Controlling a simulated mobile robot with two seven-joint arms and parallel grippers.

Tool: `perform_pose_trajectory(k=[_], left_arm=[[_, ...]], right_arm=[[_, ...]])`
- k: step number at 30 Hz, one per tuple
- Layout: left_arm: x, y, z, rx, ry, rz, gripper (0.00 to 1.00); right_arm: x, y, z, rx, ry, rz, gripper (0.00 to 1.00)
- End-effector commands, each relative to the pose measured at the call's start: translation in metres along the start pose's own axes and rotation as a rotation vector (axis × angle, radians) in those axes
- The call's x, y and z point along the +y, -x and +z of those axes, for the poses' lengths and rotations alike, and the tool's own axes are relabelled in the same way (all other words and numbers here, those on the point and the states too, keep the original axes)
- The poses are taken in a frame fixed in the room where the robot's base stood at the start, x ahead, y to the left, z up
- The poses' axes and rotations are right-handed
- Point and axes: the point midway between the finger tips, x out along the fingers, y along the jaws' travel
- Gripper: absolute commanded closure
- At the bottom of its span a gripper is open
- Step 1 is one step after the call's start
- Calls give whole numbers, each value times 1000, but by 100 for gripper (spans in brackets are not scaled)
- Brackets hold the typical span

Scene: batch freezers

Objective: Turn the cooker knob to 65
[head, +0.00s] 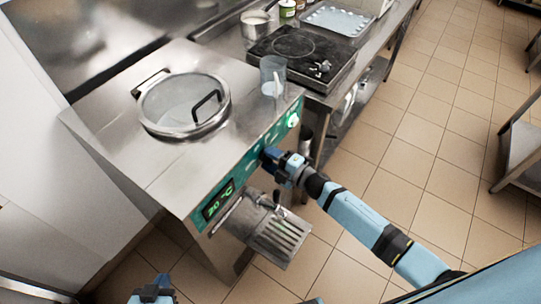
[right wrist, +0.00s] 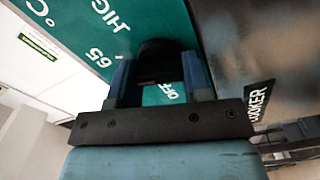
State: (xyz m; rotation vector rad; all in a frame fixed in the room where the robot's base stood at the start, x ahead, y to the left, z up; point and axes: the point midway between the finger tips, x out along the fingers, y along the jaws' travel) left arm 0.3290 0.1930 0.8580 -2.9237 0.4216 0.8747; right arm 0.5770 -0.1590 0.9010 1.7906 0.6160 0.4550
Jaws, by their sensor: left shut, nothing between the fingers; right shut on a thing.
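The cooker knob (right wrist: 158,52) is black and sits on the green control panel (head: 247,165) at the front of the steel cooker. In the right wrist view it stands between the two fingers of my right gripper (right wrist: 158,75), which is shut on it. The marks "65", "HIGH" and "OFF" show around the knob; I cannot tell exactly where it points. In the head view my right gripper (head: 270,156) hides the knob. My left gripper (head: 152,291) is shut and empty at the bottom edge, apart from the cooker.
The panel's display (head: 217,200) reads about 20 °C. A lidded round vat (head: 184,104) and a clear jug (head: 273,76) are on top. A slotted steel tray (head: 280,236) juts out below the panel. A black hob (head: 300,55) stands behind. Tiled floor at right is open.

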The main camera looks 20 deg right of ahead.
Motion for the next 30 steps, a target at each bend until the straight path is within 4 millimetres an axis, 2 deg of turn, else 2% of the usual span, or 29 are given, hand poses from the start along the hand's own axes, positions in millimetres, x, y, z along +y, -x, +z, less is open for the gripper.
perform_pose_trajectory(k=[10,25,26,28,29,30], left_arm=[[0,4,-4,-7,0,-1,100],[-1,4,-5,-5,-1,-2,100],[-1,4,-5,-4,-1,-2,100],[-1,4,-5,-3,-1,-2,100],[-1,4,-6,-3,-1,-2,100],[-1,5,-6,-2,-1,-2,100]], right_arm=[[1,0,0,1,-123,-1,79],[0,0,0,0,-140,0,79],[0,0,0,0,-139,0,51],[0,0,0,0,-139,0,35],[0,0,0,0,-139,0,30],[0,0,0,0,-139,0,30]])
